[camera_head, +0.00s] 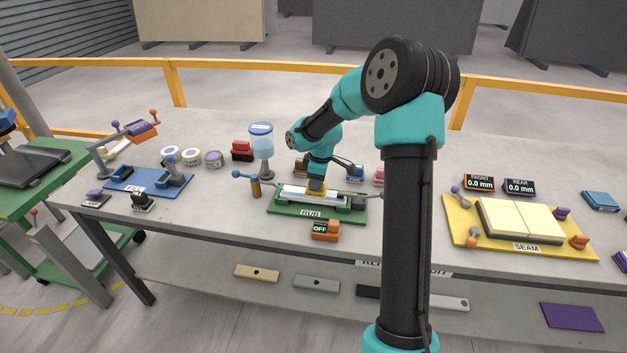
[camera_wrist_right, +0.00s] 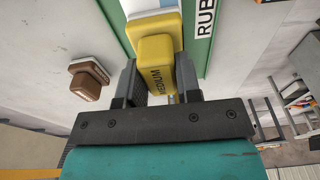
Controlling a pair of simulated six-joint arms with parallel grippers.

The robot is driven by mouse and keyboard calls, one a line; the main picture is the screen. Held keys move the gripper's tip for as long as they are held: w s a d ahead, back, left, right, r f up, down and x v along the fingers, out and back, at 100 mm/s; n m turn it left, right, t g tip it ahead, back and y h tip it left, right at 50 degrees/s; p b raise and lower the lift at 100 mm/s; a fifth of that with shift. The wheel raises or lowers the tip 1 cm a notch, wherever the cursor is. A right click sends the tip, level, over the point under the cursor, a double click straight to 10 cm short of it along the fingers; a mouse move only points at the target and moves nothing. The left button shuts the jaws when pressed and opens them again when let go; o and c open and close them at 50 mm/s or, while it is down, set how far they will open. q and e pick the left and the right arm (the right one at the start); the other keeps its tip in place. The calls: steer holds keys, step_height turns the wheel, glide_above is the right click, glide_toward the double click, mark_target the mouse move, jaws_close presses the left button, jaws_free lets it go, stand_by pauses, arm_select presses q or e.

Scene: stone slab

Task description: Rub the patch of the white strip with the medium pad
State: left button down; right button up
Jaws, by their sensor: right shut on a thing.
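My right gripper (camera_head: 317,180) is shut on the yellow medium pad (camera_head: 315,190), over the green RUB board (camera_head: 290,209). In the right wrist view the pad (camera_wrist_right: 156,62), lettered MEDIUM, sits between the two dark fingers of the gripper (camera_wrist_right: 158,85). The white strip (camera_head: 296,190) lies lengthwise in the board's fixture, and the pad is at its middle. A bit of the strip also shows beyond the pad in the right wrist view (camera_wrist_right: 142,5). The patch cannot be made out, and whether the pad touches the strip is unclear. My left gripper is not in view.
An orange OFF switch (camera_head: 325,230) stands before the board. A clear dispenser (camera_head: 262,142) stands behind it, left. A brown pad (camera_wrist_right: 88,80) lies beside the board in the wrist view. The blue FILL fixture (camera_head: 146,183) is left, the yellow SEAM board (camera_head: 490,242) right.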

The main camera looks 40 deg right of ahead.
steer(key=shift+s+d, duration=0.8)
steer(key=shift+s, duration=0.35)
steer(key=shift+w+a+f, duration=0.1)
steer(key=shift+w+a, duration=0.45)
steer(key=shift+w, duration=0.2)
steer(key=shift+w+a, duration=0.5)
steer(key=shift+w, duration=0.2)
steer(key=shift+w+a, duration=0.1)
steer(key=shift+w+a, duration=0.55)
steer(key=shift+w, duration=0.2)
steer(key=shift+w+a, duration=0.5)
steer(key=shift+w, duration=0.2)
step_height(320, 180, up, 6)
steer(key=shift+d+r, duration=0.1)
steer(key=shift+r, duration=0.15)
